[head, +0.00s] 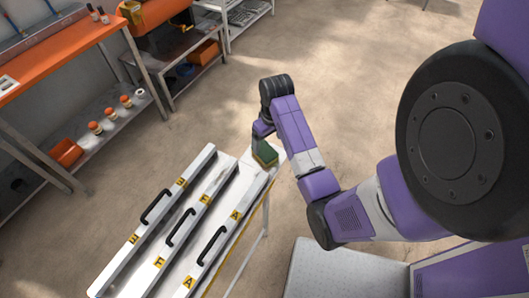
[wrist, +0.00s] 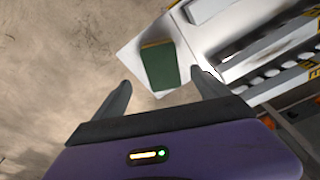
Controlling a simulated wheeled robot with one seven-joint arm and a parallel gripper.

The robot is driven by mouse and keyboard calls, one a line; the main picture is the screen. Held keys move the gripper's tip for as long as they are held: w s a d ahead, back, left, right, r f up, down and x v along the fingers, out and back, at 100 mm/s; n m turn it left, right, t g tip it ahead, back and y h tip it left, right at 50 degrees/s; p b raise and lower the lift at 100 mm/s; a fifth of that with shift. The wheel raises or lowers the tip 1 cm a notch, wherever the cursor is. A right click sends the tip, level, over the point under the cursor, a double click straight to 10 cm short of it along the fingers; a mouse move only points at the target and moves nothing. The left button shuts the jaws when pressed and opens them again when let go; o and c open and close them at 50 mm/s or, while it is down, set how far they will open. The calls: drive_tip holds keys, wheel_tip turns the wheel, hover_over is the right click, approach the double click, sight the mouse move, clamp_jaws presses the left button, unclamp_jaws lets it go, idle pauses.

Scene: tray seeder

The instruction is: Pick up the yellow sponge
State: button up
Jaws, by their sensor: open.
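The sponge (wrist: 159,68) lies on a white corner surface of the tray seeder (wrist: 125,58). It has a dark green face up and a thin yellow edge at its far end in the wrist view. In the head view the sponge (head: 266,153) shows green and yellow just below my wrist, at the far end of the seeder. My gripper (wrist: 160,90) is open, with one finger on each side of the sponge's line in the wrist view. The sponge appears ahead of and between the fingertips, apart from them. In the head view my fingers are mostly hidden.
The seeder's long metal rails with black handles (head: 182,227) and yellow letter labels run beside the sponge. An orange workbench (head: 60,68) with a lower shelf of bottles stands at the left. A metal cart (head: 180,65) stands behind. The floor to the right is clear.

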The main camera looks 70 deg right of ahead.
sight(265, 151)
drive_tip(key=f, duration=0.4)
drive_tip(key=w+f, duration=0.1)
drive_tip(key=f, duration=0.1)
drive_tip(key=shift+w+d+f+p, duration=0.1)
drive_tip(key=shift+d+f+p, duration=0.1)
drive_tip(key=shift+f+p, duration=0.15)
drive_tip(key=shift+c, duration=0.3)
drive_tip(key=shift+r, duration=0.1)
drive_tip(key=c, duration=1.5)
wheel_tip(265, 151, up, 20)
drive_tip(key=p, duration=0.4)
